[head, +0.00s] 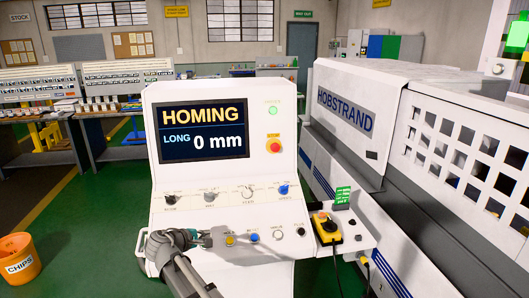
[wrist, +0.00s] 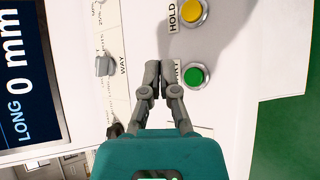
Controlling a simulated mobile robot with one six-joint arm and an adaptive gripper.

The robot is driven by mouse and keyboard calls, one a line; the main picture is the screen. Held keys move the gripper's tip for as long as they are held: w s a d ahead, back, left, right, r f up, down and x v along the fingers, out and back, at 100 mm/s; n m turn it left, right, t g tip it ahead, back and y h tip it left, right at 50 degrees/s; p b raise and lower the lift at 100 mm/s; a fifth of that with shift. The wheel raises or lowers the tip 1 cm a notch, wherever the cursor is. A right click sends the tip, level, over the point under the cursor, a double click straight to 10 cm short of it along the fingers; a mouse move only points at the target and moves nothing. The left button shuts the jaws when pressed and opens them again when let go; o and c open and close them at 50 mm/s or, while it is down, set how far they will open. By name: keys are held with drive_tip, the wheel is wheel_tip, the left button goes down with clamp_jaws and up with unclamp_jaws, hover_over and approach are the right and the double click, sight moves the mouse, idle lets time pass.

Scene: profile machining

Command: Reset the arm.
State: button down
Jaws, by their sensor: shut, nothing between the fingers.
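My gripper (head: 206,238) is shut and empty, in front of the lower left of the white control console (head: 170,110). In the wrist view its two grey fingertips (wrist: 160,66) are together, just left of a green button (wrist: 196,76). I cannot tell whether they touch the panel. The green button is hidden by my gripper in the head view. A yellow button (wrist: 190,12) marked HOLD is near it and also shows in the head view (head: 229,240). The console's screen (head: 203,131) reads HOMING, LONG 0 mm.
A row of knobs (head: 248,192) runs above the buttons. A red emergency stop (head: 274,146) is at upper right. A yellow-black pendant (head: 326,228) sits on the right shelf. The HOBSTRAND machine (head: 345,110) stands to the right. An orange CHIPS bin (head: 18,257) is at lower left.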

drive_tip(key=s+d+f+m+g, duration=0.1)
drive_tip(key=d+f+m+g, duration=0.25)
drive_tip(key=d, duration=0.85)
drive_tip(key=s+d+f+m+g, duration=0.1)
drive_tip(key=d+f+m+g, duration=0.25)
drive_tip(key=d, duration=0.85)
drive_tip(key=s+d+f+m+g+y, duration=0.3)
drive_tip(key=s+d+m+y, duration=0.3)
drive_tip(key=s+d+m, duration=0.3)
drive_tip(key=shift+s+d+f+g, duration=0.2)
drive_tip(key=shift+s+d+g, duration=0.5)
drive_tip(key=shift+s+d, duration=2.55)
drive_tip(key=shift+w+d, duration=0.85)
drive_tip(key=shift+w, duration=0.15)
